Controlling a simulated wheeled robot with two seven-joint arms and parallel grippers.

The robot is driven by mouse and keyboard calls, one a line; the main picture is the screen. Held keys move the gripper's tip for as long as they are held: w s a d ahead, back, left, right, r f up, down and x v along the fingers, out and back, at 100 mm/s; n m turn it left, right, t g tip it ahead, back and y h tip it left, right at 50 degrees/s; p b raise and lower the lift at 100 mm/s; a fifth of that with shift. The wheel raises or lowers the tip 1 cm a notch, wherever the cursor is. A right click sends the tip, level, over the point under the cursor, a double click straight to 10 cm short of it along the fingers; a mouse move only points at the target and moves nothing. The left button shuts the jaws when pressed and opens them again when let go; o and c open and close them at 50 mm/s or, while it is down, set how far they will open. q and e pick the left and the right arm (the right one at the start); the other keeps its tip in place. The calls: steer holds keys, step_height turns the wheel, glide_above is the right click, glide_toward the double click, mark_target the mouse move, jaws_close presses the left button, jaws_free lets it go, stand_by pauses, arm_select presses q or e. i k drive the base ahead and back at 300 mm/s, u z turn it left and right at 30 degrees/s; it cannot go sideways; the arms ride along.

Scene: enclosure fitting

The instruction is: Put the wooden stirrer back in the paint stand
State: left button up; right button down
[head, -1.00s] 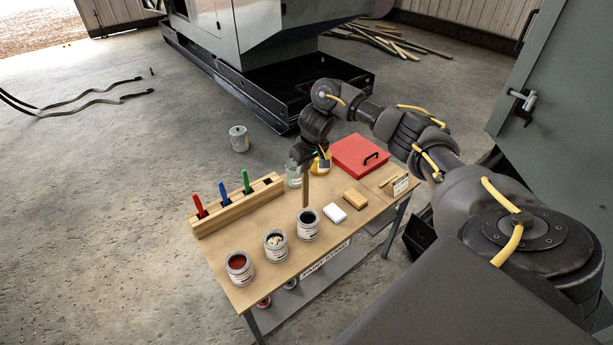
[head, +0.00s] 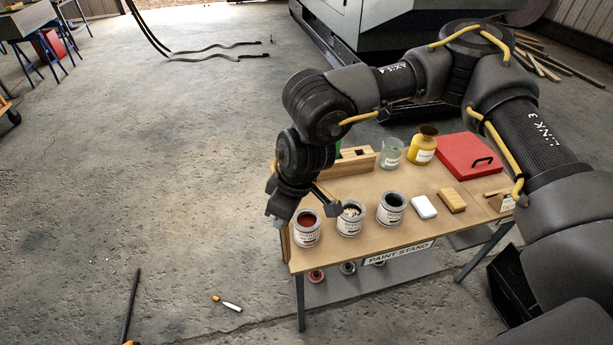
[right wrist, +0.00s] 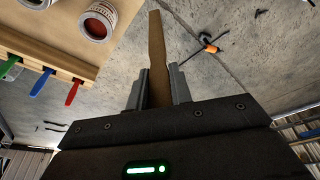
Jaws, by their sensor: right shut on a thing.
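The wooden stirrer is a flat brown stick (right wrist: 157,60) clamped between the two fingers of my right gripper (right wrist: 157,88). In the head view my right gripper (head: 281,220) is at the stand's left end, and a brown strip of the stirrer (head: 285,243) shows below it, by the table edge. In the right wrist view the stirrer's far end lies against bare floor, beside the table edge. The paint stand (head: 340,245) is a labelled wooden-topped table. Its slotted wooden rack (head: 328,192) is partly hidden behind my right arm. My left gripper is not in view.
Cans with red (head: 307,228), pale (head: 350,218) and dark (head: 391,209) contents line the front edge. A white block (head: 424,207) and tan block (head: 452,200) lie right.

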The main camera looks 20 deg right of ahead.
mark_target(356, 167)
steer(key=u, duration=3.4)
steer(key=k, duration=2.3)
steer(key=z, duration=1.6)
